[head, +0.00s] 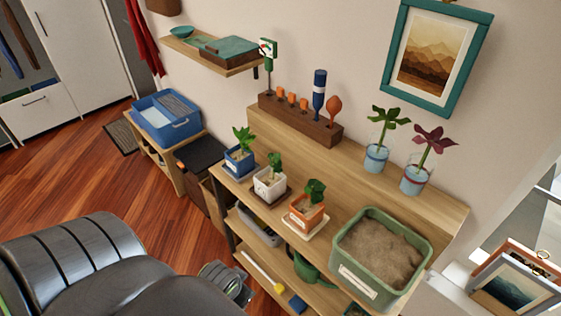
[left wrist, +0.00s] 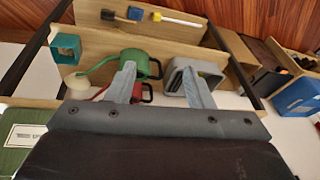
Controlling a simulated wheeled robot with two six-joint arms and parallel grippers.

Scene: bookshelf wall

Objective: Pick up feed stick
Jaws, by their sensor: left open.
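A dark wooden rack (head: 290,121) stands on the raised back ledge of the plant bench. It holds several short orange pegs (head: 291,97), a blue stick-like tool (head: 319,92), an orange paddle-headed tool (head: 333,106) and a green-and-white headed probe (head: 268,52). I cannot tell which of these is the feed stick. In the left wrist view my left gripper (left wrist: 162,82) is open, its two grey fingers apart with nothing held. Beyond the fingers are a green watering can (left wrist: 133,58) and a grey bin (left wrist: 178,78) on a lower shelf. My right gripper is not in view.
Three small potted plants, including an orange pot (head: 306,214), line the bench top. A green sand-filled planter (head: 429,258) is at right. Two glasses with plants (head: 376,158) stand on the ledge. A yellow-handled tool (head: 262,272) lies below. A blue bin (head: 186,130) is at left.

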